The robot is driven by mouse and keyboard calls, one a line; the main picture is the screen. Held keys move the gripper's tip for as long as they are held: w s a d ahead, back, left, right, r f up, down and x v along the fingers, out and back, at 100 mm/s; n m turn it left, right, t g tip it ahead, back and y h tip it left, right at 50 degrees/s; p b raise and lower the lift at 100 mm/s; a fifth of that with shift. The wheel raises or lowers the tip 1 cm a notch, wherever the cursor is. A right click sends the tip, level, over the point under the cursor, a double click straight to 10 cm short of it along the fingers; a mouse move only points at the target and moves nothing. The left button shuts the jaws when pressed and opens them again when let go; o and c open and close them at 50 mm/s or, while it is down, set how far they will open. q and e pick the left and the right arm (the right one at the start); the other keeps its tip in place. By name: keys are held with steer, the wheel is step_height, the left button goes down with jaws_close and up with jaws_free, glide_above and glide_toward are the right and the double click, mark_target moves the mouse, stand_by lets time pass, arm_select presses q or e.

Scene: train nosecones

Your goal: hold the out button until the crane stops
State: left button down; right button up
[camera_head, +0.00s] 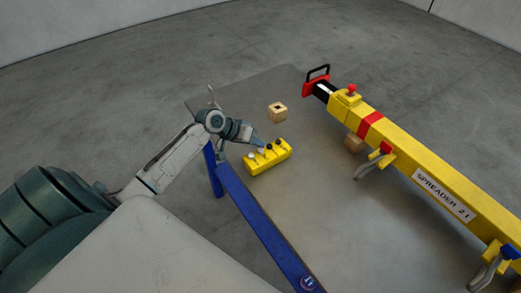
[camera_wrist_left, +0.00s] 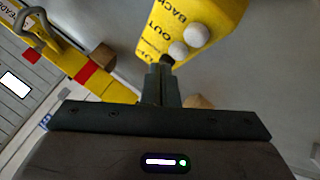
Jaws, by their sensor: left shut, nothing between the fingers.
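A yellow control box (camera_head: 268,160) with a row of white and dark buttons lies on the grey table. In the left wrist view the yellow box (camera_wrist_left: 210,14) shows the words OUT and BACK beside two white buttons (camera_wrist_left: 187,42). My left gripper (camera_head: 259,143) is shut and empty, its fingertips over the row of buttons. In the wrist view the fingertips (camera_wrist_left: 163,70) are at a dark button (camera_wrist_left: 167,59) beside a partly hidden label. I cannot tell whether they press it. The yellow crane beam (camera_head: 400,155), marked SPREADER, has a black section and red end. My right gripper is not in view.
A wooden block with a dark hole (camera_head: 278,112) stands behind the control box. Another wooden block (camera_head: 353,143) is partly hidden by the beam. A blue rail (camera_head: 255,215) runs along the table's left edge. The table between box and beam is clear.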

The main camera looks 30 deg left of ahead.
mark_target(257, 153)
arm_select(q)
steer(key=shift+f, duration=0.15)
steer(key=shift+f, duration=0.25)
steer(key=shift+f+b, duration=0.3)
steer(key=shift+f, duration=0.15)
stand_by(0.7)
stand_by(2.0)
steer(key=shift+r+p, duration=0.85)
steer(key=shift+r, duration=0.1)
step_height(257, 153, up, 5)
steer(key=p, duration=0.4)
